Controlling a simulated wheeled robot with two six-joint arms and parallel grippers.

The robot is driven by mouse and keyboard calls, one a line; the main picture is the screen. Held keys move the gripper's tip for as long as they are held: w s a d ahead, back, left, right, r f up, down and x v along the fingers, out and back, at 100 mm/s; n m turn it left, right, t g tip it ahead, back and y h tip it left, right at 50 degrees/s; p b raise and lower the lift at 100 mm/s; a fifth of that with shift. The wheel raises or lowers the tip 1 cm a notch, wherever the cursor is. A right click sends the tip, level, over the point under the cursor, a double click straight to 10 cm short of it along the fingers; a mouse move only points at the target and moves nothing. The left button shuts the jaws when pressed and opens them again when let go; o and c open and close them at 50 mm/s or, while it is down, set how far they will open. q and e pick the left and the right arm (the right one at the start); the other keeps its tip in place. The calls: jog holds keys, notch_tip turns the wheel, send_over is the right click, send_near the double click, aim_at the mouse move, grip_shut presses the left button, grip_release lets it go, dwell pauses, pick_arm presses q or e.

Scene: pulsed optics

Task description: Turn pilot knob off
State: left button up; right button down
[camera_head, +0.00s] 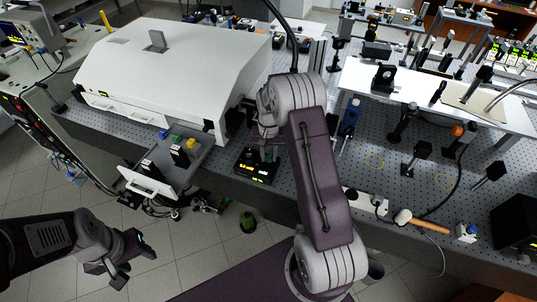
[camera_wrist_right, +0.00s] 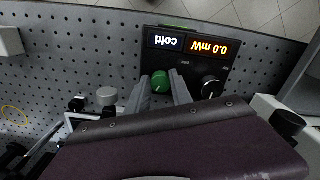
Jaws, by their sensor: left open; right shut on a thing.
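My right gripper (camera_wrist_right: 160,80) is shut on the green knob. My left gripper (camera_head: 119,271) is open and empty, off the table above the floor at lower left.
A large white housing (camera_head: 170,65) stands behind and left of the box. A grey open drawer (camera_head: 172,160) with coloured items juts out left of it. Optics mounts and a white power strip (camera_head: 365,203) lie to the right. Floor in front is mostly clear.

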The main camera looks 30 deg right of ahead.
aim_at(269, 157)
jog(key=n, duration=0.4)
jog(key=shift+w+d+r+n, duration=0.1)
jog(key=shift+w+r+n, duration=0.1)
jog(key=shift+n, duration=0.1)
jog(key=shift+p, duration=0.3)
jog(key=c, duration=1.3)
grip_release()
jog(key=shift+o, duration=0.8)
jog(key=shift+f, duration=0.15)
notch_tip(269, 157, up, 9)
jog(key=b, duration=0.1)
